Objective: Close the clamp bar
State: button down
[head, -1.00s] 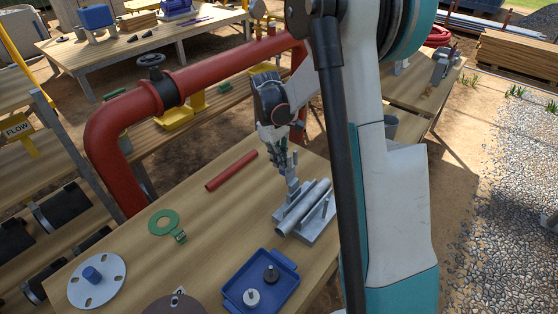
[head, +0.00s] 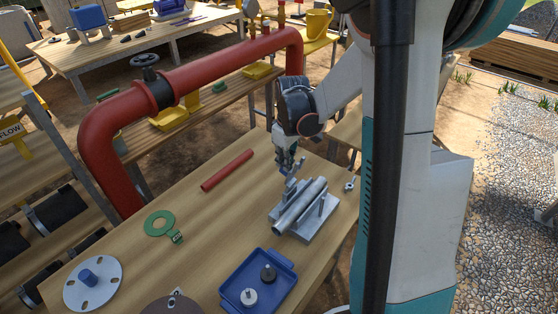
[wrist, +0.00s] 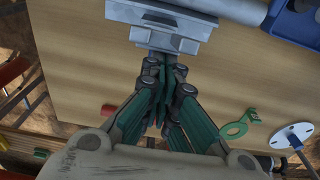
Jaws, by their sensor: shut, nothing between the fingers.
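The clamp (head: 318,222) is a grey metal fixture on the wooden bench, with a grey round pipe (head: 298,207) lying along it. A small grey upright piece, perhaps the clamp bar (head: 291,187), stands at its far left end, partly hidden by my fingers. My gripper (head: 289,174) is above that end, fingers pointing down. In the wrist view, the shut fingertips (wrist: 165,68) are right at the edge of a grey block of the clamp (wrist: 160,32). Nothing shows between them. I cannot tell whether they touch the block.
On the bench are a red rod (head: 227,170), a green ring tag (head: 160,224), a blue tray (head: 228,300) with small parts, a white flange disc (head: 92,284) and a small metal piece (head: 350,184). A large red pipe (head: 190,78) rises behind the bench.

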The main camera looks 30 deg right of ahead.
jog(key=s+d+t+y+b, duration=0.1)
jog(key=s+t+b, duration=0.1)
jog(key=s+d+f+t+y+b, duration=0.1)
jog(key=s+t+b, duration=0.1)
jog(key=s+t, duration=0.1)
jog(key=s+d+f+t+b, duration=0.1)
jog(key=s+t+b, duration=0.1)
jog(key=b, duration=0.1)
jog(key=shift+s+f+t+y, duration=0.15)
jog(key=shift+s+t+y, duration=0.25)
jog(key=shift+s+f+b, duration=0.15)
jog(key=shift+s+b, duration=0.1)
jog(key=shift+b, duration=0.2)
jog(key=shift+s+d+f+b, duration=0.2)
jog(key=shift+s+f+b, duration=0.4)
jog(key=shift+b, duration=0.05)
jog(key=shift+s+d+f+b, duration=0.2)
jog(key=shift+s+f+b, duration=0.4)
jog(key=shift+b, duration=0.05)
